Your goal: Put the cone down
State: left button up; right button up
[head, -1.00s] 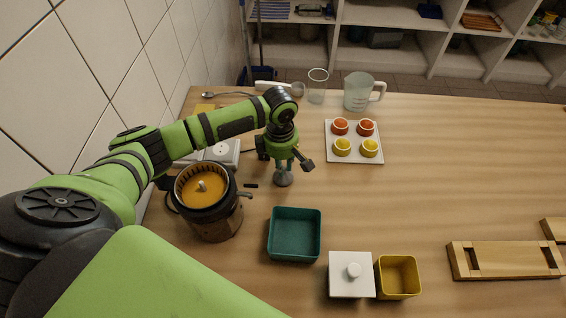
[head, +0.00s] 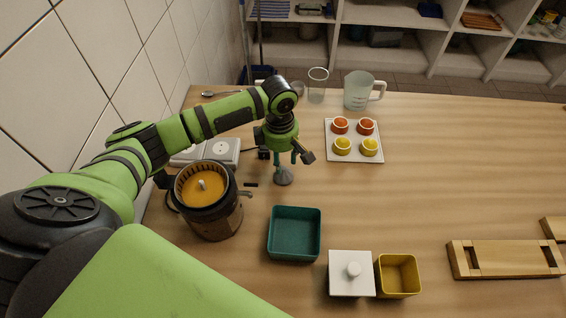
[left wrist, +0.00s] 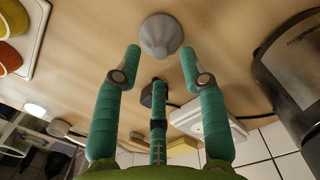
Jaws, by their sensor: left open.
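The cone (head: 283,177) is small and grey and stands on the wooden table, between the juicer and the white board. In the left wrist view the cone (left wrist: 162,36) shows at the top, beyond the fingertips, with its flared base against the table. My left gripper (head: 285,160) is directly above the cone, pointing down. In the left wrist view its teal fingers (left wrist: 160,58) are spread apart, with nothing held between them. My right gripper is not in view.
The juicer (head: 207,208) with orange contents stands to the left. A green tray (head: 294,258) is in front, beside a white lidded box (head: 351,285) and a yellow box (head: 398,290). A jug (head: 358,92) stands behind. The table's right middle is clear.

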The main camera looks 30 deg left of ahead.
pick_arm(q)
notch_tip(320, 180, up, 10)
jog(key=shift+a+f, duration=0.15)
jog(key=shift+f, duration=0.05)
